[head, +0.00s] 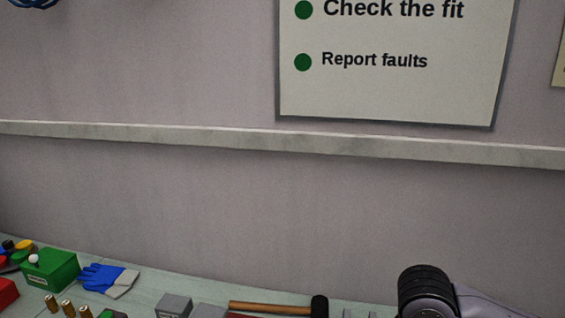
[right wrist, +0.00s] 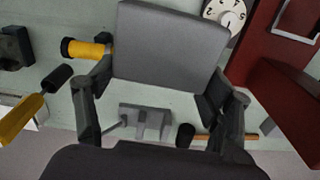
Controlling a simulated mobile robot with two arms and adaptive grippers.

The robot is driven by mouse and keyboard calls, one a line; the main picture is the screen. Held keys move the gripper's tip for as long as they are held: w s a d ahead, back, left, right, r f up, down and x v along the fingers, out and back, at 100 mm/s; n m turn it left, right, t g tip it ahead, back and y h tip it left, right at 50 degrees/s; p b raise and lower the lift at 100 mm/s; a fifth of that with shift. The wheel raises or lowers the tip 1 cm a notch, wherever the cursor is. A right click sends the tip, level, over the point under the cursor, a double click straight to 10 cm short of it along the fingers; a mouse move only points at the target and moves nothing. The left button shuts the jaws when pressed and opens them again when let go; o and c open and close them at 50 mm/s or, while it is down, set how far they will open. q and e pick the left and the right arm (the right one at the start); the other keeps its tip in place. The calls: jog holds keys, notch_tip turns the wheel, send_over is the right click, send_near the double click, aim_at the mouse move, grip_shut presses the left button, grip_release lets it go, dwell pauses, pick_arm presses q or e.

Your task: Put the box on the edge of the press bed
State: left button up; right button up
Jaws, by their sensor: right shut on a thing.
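In the right wrist view a plain grey box (right wrist: 170,42) is between the two fingers of my right gripper (right wrist: 160,82), which is shut on it. The box covers the upper middle of that view, so what lies behind it is hidden. A dark red machine (right wrist: 285,95), possibly the press, stands at the right of the box; I cannot tell which part is its bed. The box does not clearly show in the head view. My left gripper is in neither view.
In the right wrist view a white dial (right wrist: 226,13), a grey metal fixture (right wrist: 142,120) and a yellow-handled tool (right wrist: 22,120) lie around the box. In the head view a hammer (head: 270,307), blue gloves (head: 105,278) and a green box (head: 52,268) lie on the bench.

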jog(key=n, duration=0.1)
jog(key=s+n, duration=0.1)
jog(key=shift+s+d+f+n, duration=0.3)
jog(key=shift+d+n, duration=0.1)
jog(key=shift+w, duration=0.1)
jog(key=w+a+r+m+b, duration=0.1)
jog(key=w+a+r+b, duration=0.15)
jog(key=w, duration=0.35)
jog(key=w+a+r+m+b, duration=0.1)
jog(key=w+a+r+b, duration=0.1)
jog(key=w+a+b, duration=0.25)
jog(key=f+p, duration=0.1)
jog(key=f, duration=0.4)
jog(key=f+p, duration=0.1)
jog(key=f, duration=0.4)
jog(key=f+p, duration=0.1)
jog(key=f, duration=0.4)
jog(key=shift+w+d+f+p, duration=0.25)
jog(key=shift+w+d+p, duration=0.1)
jog(key=shift+w+d, duration=0.05)
notch_tip(320, 180, down, 3)
jog(key=shift+f+p, duration=0.15)
jog(key=shift+p, duration=0.25)
jog(key=shift+f, duration=0.5)
jog(key=shift+f, duration=0.1)
